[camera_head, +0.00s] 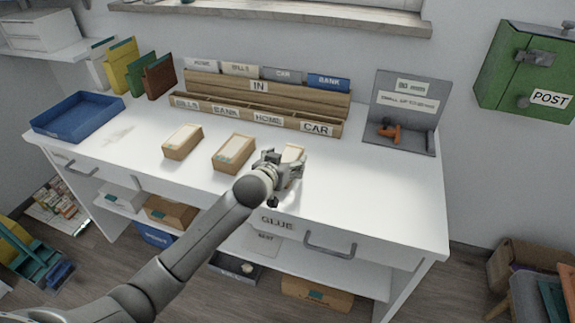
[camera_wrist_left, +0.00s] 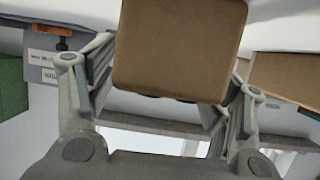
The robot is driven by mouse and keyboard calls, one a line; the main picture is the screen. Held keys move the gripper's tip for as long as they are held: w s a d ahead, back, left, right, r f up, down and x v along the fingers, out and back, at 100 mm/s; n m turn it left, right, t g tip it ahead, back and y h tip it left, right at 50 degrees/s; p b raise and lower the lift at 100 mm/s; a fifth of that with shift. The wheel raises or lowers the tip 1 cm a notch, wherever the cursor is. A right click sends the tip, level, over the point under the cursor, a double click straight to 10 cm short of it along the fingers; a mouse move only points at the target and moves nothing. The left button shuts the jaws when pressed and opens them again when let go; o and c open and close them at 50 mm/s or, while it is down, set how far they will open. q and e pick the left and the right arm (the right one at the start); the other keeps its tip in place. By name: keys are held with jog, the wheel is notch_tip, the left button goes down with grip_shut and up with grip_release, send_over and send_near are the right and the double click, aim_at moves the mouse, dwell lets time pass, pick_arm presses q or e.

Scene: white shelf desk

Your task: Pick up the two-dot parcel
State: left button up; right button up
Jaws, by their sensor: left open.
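Three brown parcels with pale labels sit on the white desktop in the head view: a left one (camera_head: 182,142), a middle one (camera_head: 233,152) and a right one (camera_head: 293,153) partly hidden by my left gripper. The dots on them are too small to read, so I cannot tell which has two. My left gripper (camera_head: 284,170) is open at the right parcel. In the left wrist view a plain brown parcel face (camera_wrist_left: 180,45) fills the space between the open fingers of the gripper (camera_wrist_left: 170,75); I cannot tell whether they touch it. My right gripper is out of view.
A wooden letter sorter (camera_head: 262,108) stands behind the parcels, a blue tray (camera_head: 78,116) at the left. A grey stand with an orange item (camera_head: 390,131) is at the back right. The desktop's right front is clear. A green post box (camera_head: 528,70) hangs on the wall.

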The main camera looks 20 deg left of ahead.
pick_arm(q)
jog(key=shift+x, duration=0.85)
jog(key=shift+s, duration=0.1)
jog(key=c, duration=1)
jog(key=shift+c, duration=0.3)
jog(key=shift+r, duration=0.2)
